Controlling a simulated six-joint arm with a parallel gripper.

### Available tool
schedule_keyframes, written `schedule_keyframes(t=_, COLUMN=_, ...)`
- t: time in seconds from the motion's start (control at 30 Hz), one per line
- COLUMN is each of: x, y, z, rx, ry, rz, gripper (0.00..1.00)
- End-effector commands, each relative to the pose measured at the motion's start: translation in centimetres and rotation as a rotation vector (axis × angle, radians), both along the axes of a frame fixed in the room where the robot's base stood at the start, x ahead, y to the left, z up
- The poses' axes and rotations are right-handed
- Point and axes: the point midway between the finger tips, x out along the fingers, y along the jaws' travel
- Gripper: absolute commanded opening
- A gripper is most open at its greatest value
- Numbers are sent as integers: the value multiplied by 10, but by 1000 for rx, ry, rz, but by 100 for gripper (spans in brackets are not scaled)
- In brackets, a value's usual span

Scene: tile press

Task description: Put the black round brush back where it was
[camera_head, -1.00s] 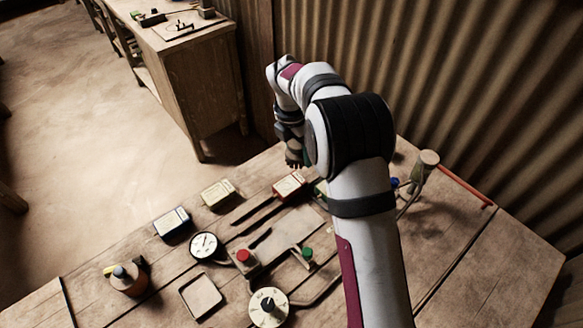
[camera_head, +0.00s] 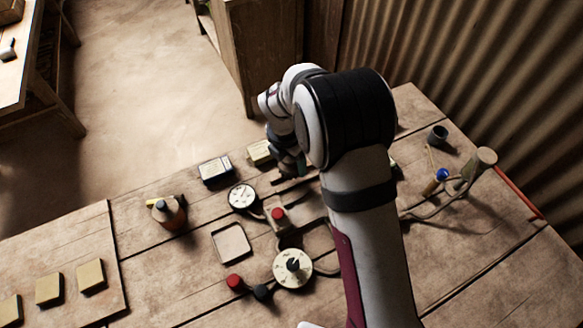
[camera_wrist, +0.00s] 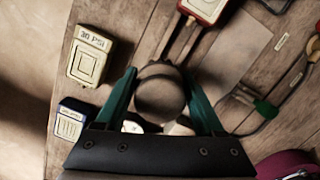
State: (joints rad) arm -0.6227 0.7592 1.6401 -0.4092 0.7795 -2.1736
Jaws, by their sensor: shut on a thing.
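My gripper (camera_wrist: 160,84) has its two teal fingers on either side of a round, grey-brown thing with a dark band, which I take to be the round brush (camera_wrist: 160,97). It is shut on it and seen end-on, so the brush's length and any black part are hard to tell. In the head view my gripper (camera_head: 290,166) is over the far part of the bench, right of the yellow box (camera_head: 260,152). The brush is not clear there.
Around the gripper are a 30 PSI box (camera_wrist: 90,55), a blue-edged box (camera_wrist: 71,122) and a red box (camera_wrist: 203,8). Nearer are a gauge (camera_head: 241,197), red button (camera_head: 278,214), dial (camera_head: 293,268), square tray (camera_head: 231,243) and bottle (camera_head: 170,213). A dark cup (camera_head: 438,135) stands right.

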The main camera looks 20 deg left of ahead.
Motion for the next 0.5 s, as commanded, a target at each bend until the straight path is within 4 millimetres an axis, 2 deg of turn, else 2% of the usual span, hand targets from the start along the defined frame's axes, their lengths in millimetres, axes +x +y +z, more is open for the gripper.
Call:
schedule_keyframes(t=0.1, x=-1, y=0, z=-25, rx=-3, ry=4, rz=-1, gripper=18)
schedule_keyframes(t=0.17, x=-1, y=0, z=-31, rx=-2, ry=3, rz=-1, gripper=18)
schedule_keyframes(t=0.47, x=0, y=0, z=-35, rx=-1, ry=2, rz=-1, gripper=18)
schedule_keyframes(t=0.5, x=0, y=0, z=-35, rx=-1, ry=3, rz=-1, gripper=72)
